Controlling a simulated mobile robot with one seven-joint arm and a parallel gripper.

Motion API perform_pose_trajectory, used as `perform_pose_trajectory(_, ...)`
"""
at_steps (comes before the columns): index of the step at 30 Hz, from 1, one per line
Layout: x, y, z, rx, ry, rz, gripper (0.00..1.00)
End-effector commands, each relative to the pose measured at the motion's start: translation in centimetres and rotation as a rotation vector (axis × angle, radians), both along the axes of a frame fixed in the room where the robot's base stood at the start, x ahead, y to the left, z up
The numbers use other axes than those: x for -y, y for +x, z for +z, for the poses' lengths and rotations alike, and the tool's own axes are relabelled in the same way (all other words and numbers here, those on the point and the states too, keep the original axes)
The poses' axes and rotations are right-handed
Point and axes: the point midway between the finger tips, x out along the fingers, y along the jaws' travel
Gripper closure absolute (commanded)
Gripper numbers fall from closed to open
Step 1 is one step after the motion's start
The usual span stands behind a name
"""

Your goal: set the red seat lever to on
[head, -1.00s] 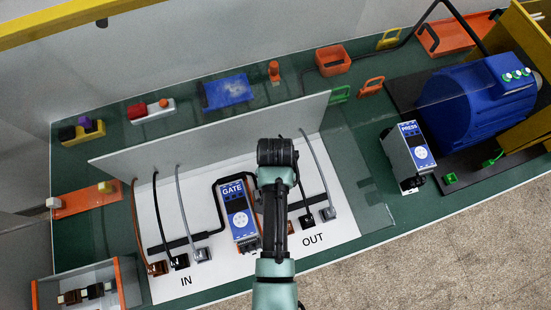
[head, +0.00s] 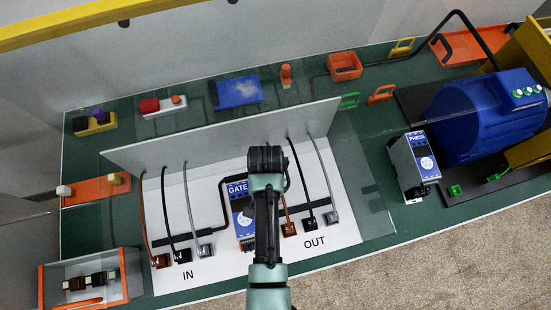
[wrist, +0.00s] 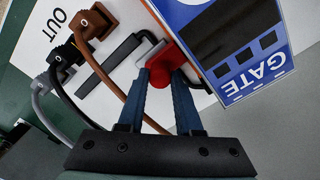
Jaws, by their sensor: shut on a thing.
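The red seat lever (wrist: 168,60) shows in the wrist view, beside the blue and white GATE unit (wrist: 230,40). My gripper (wrist: 162,74) has its two blue fingers on either side of the red lever and is shut on it. Any on or off marking is not readable, so I cannot tell the lever's setting. In the head view the GATE unit (head: 240,205) stands on the white panel, partly covered by my arm. My fingers and the red lever are hidden there.
Brown, black and grey cables with end blocks stand by the OUT label (head: 314,243) and the IN label (head: 188,275). A grey upright panel (head: 220,140) runs behind. The PRESS unit (head: 412,165) and a blue motor (head: 480,115) stand to the right.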

Motion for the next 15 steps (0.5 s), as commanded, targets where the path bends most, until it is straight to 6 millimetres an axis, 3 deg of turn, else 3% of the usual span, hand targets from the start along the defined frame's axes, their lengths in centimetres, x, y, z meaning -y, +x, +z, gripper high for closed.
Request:
perform_pose_trajectory(4,-0.47,-0.05,-0.02,-0.003,0.01,0.007,1.0)
perform_pose_trajectory(5,-0.48,-0.06,-0.02,-0.003,0.01,0.008,0.65)
perform_pose_trajectory(9,-0.43,-0.06,-0.02,-0.002,0.009,0.007,0.39)
perform_pose_trajectory(10,-0.41,-0.05,-0.02,-0.002,0.009,0.007,0.36)
perform_pose_trajectory(15,-0.31,-0.03,-0.02,-0.002,0.008,0.005,0.36)
